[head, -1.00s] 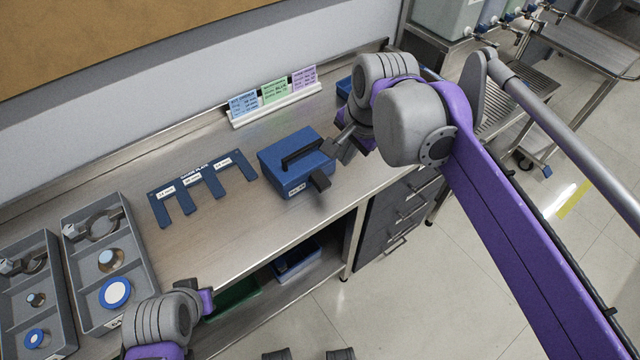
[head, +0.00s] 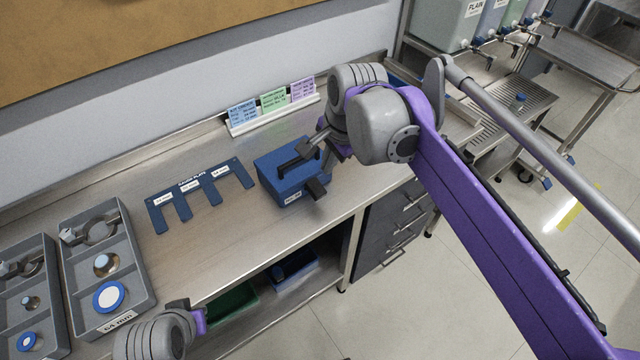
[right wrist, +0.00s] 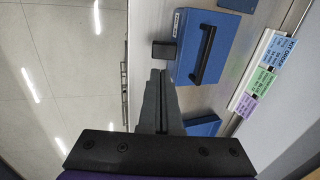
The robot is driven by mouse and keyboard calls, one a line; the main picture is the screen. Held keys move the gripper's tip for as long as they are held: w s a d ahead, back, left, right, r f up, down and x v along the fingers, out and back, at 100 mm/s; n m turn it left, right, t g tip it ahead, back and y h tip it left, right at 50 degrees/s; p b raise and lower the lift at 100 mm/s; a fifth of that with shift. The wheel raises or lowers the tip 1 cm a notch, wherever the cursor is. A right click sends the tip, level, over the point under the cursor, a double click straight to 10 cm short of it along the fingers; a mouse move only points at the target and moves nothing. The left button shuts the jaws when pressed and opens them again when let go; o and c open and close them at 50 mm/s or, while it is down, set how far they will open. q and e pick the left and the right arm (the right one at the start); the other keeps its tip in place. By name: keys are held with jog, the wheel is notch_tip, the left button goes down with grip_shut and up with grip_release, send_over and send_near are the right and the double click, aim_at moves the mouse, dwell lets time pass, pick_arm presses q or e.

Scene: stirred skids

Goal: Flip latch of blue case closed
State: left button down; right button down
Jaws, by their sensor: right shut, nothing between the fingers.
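The blue case (head: 277,174) stands on the steel bench, lid down, with a black handle on top. Its dark latch (head: 316,189) sticks out from the front side. In the right wrist view, the case (right wrist: 187,55) is beyond the fingertips, and the latch (right wrist: 163,50) juts out to the left, just past them. My right gripper (head: 308,149) is shut and empty, over the right end of the case. It also shows in the right wrist view (right wrist: 158,76), with the fingers together. Whether it touches the case is unclear. Of my left arm only the wrist shows, at the lower left.
A blue gauge plate (head: 198,190) lies left of the case. Grey trays (head: 133,262) with rings and round parts stand further left. A card holder (head: 274,119) with coloured cards is behind the case. Bare bench lies in front of the gauge plate.

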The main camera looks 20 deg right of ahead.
aim_at(321, 197)
jog(key=x, duration=1)
jog(key=shift+w+f, duration=0.1)
jog(key=shift+f, duration=0.15)
jog(key=shift+s+f+t+b, duration=0.2)
jog(key=shift+f+t+b, duration=0.1)
jog(key=shift+t+b, duration=0.25)
jog(key=shift+s+d+f+t+y+b, duration=0.2)
jog(key=shift+f+t+y+b, duration=0.15)
jog(key=shift+t, duration=0.3)
jog(key=shift+s+d+f+t+y+b, duration=0.15)
jog(key=shift+f+t+y+b, duration=0.15)
jog(key=shift+t, duration=0.3)
jog(key=f+t+b, duration=0.1)
jog(key=f+t+y, duration=0.1)
jog(key=t, duration=0.1)
jog(key=shift+s+b, duration=0.1)
jog(key=shift+b, duration=0.3)
jog(key=shift+a+t+y, duration=0.1)
jog(key=shift+t+y, duration=0.15)
jog(key=shift+t, duration=0.15)
jog(key=shift+w+a+f+b, duration=0.1)
jog(key=shift+w+f+b, duration=0.15)
jog(key=shift+f+b, duration=0.5)
jog(key=shift+f, duration=0.1)
